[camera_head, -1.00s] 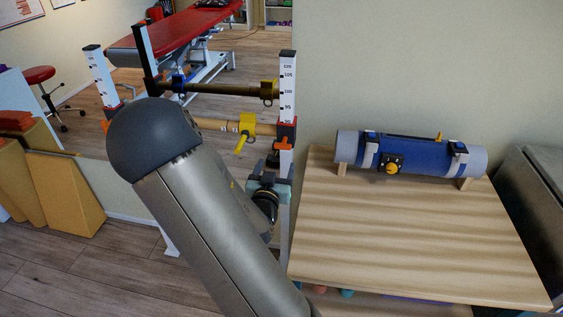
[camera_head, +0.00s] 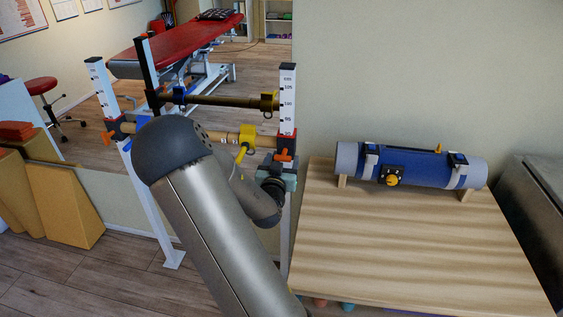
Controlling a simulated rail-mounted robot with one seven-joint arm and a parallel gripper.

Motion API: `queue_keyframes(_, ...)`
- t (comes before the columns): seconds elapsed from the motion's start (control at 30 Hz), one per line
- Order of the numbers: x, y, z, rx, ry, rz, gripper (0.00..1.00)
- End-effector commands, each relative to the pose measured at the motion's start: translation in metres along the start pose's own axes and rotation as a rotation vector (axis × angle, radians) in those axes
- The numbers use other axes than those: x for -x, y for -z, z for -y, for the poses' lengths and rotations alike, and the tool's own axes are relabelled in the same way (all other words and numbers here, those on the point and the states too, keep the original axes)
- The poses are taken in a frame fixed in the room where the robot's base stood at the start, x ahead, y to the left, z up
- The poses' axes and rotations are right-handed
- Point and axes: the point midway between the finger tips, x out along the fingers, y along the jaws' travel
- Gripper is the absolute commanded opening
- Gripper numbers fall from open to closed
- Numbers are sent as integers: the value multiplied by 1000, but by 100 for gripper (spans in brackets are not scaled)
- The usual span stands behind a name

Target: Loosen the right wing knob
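The right wing knob (camera_head: 284,157) is orange and sits on the right white post (camera_head: 287,98), just below the red-and-dark sliding bracket. The left wing knob (camera_head: 111,134), also orange, shows at the left post (camera_head: 102,88). A wooden bar (camera_head: 222,137) runs between the posts, with a yellow clamp (camera_head: 247,137) near its right end. My gripper (camera_head: 280,166) is at the right post, just under and close against the right knob. Its fingers are small and partly hidden, so I cannot tell whether they touch the knob or how far apart they are.
A darker upper bar (camera_head: 225,101) crosses above the wooden one. A wooden table (camera_head: 400,245) with a blue-wrapped roll (camera_head: 415,167) stands close right of the post. Yellow foam blocks (camera_head: 62,200) are at the left, and a red treatment couch (camera_head: 180,47) shows behind.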

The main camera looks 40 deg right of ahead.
Motion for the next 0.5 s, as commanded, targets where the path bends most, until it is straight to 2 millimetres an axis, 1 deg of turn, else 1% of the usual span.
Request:
queue_keyframes(0.03, 0, 0, 0, 0, 0, 0, 51)
queue_keyframes(0.07, 0, 0, 0, 0, 0, 0, 43)
queue_keyframes(0.1, 0, 0, 0, 0, 0, 0, 32)
queue_keyframes(0.13, 0, 0, 0, 0, 0, 0, 26)
queue_keyframes(0.37, 0, 0, 0, 8, 0, 0, 26)
queue_keyframes(0.5, 0, 0, 0, 42, -1, 0, 26)
